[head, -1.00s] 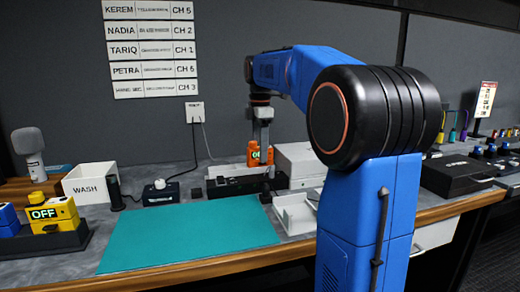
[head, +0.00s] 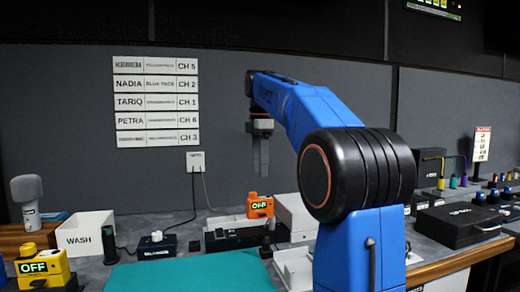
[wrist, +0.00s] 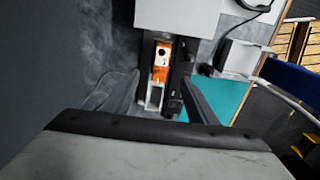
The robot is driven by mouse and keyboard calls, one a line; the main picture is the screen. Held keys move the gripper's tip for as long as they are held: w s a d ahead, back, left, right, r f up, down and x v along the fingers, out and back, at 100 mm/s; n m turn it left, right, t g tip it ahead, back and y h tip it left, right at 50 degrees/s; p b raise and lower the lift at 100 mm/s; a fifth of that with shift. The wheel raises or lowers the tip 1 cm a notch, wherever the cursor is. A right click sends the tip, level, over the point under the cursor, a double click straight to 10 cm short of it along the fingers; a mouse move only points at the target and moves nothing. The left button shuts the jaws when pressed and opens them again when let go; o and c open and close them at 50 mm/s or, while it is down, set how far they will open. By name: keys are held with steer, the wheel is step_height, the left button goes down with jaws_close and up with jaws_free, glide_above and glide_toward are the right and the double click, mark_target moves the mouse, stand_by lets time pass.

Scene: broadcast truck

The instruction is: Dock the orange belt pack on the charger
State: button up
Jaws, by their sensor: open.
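The orange belt pack (head: 260,206) stands upright at the right end of the black charger (head: 236,239), and its display reads OFF. In the wrist view the pack (wrist: 160,62) sits between the dark sides of the charger (wrist: 175,106), with a pale empty-looking bay beside it. Its seating depth cannot be told. My gripper (head: 261,172) is open and empty, pointing down above the pack with a clear gap. Its spread fingers flank the pack's line in the wrist view (wrist: 160,78).
A white box (head: 294,217) stands right of the charger and a white tray (head: 293,268) in front of it. A small black box (head: 157,246), the WASH bin (head: 86,234) and a yellow pack (head: 42,268) are left. The teal mat (head: 190,274) is clear.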

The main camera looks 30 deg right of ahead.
steer(key=shift+r, duration=2.75)
